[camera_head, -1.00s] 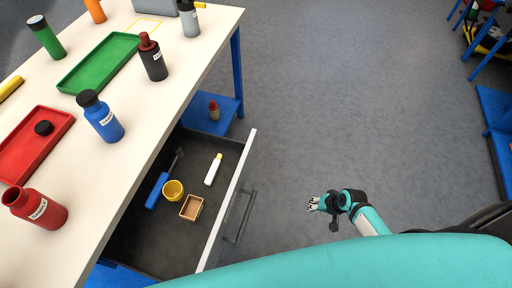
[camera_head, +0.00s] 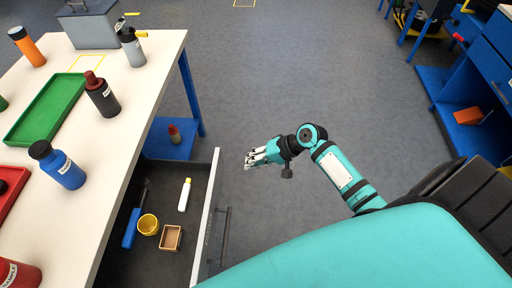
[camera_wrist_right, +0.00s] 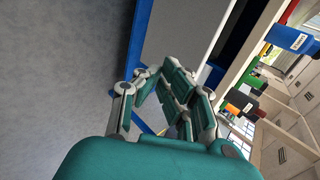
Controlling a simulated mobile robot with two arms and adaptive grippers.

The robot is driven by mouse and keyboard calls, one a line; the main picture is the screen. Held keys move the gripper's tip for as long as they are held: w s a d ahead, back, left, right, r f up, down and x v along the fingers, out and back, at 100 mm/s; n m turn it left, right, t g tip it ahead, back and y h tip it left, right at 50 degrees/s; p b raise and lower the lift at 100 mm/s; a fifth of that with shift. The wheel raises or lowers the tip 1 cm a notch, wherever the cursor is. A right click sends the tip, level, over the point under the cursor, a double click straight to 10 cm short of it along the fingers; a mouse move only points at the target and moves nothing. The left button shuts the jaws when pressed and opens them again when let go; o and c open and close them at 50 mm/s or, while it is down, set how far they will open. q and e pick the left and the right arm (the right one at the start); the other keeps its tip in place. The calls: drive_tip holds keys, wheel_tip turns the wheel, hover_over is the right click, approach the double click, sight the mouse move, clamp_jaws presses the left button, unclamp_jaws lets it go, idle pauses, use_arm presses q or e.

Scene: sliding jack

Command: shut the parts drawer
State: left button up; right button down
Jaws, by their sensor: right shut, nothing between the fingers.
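The parts drawer (camera_head: 209,190) stands pulled out from under the white-topped workbench in the head view. Its front has a pale top edge and a dark bar handle (camera_head: 224,236). Inside lie a blue-handled tool (camera_head: 131,228), a yellow cup (camera_head: 148,224), a small wooden box (camera_head: 171,238) and a white tube with a yellow cap (camera_head: 184,195). My right gripper (camera_head: 250,160) is shut and empty, out to the right of the drawer front's far end and apart from it. Its closed fingers also show in the right wrist view (camera_wrist_right: 182,92). My left gripper is not in view.
The workbench (camera_head: 118,130) carries several bottles, a green tray (camera_head: 22,137) and a grey box (camera_head: 92,30). Open grey floor lies right of the drawer. Blue shelving (camera_head: 455,110) stands far right.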

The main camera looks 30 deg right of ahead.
sight(220, 171)
drive_tip(key=w+a+f, duration=0.2)
drive_tip(key=a, duration=0.1)
drive_tip(key=w+a+f, duration=0.1)
drive_tip(key=a, duration=0.1)
drive_tip(key=shift+w+a+f, duration=0.25)
drive_tip(key=shift+w+f, duration=0.05)
drive_tip(key=shift+w, duration=0.1)
drive_tip(key=shift+w+a+f+p, duration=0.1)
drive_tip(key=shift+w+a+p, duration=0.25)
drive_tip(key=shift+a, duration=0.25)
drive_tip(key=shift+a, duration=0.1)
